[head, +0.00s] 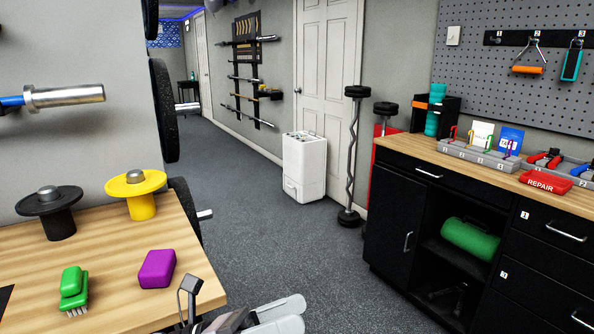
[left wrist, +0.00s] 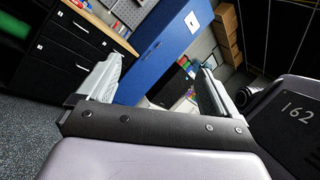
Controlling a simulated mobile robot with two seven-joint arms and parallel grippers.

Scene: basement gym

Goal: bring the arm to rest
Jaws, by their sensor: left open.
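My left gripper (head: 243,299) is low in the head view, beyond the right front edge of the wooden table, over the floor. Its jaws are apart, and nothing shows between them. In the left wrist view the two pale fingers of this gripper (left wrist: 163,66) stand wide apart, with a blue cabinet (left wrist: 160,50) some way behind them. Most of the left arm is outside the head view. My right gripper is in neither view.
The wooden table (head: 110,268) holds a purple block (head: 157,268), a green brush (head: 73,287), and black (head: 52,210) and yellow (head: 138,193) spool-shaped holders. A black workbench (head: 404,207) stands at right. Grey floor (head: 290,238) lies open between them. A white bin (head: 304,167) stands farther back.

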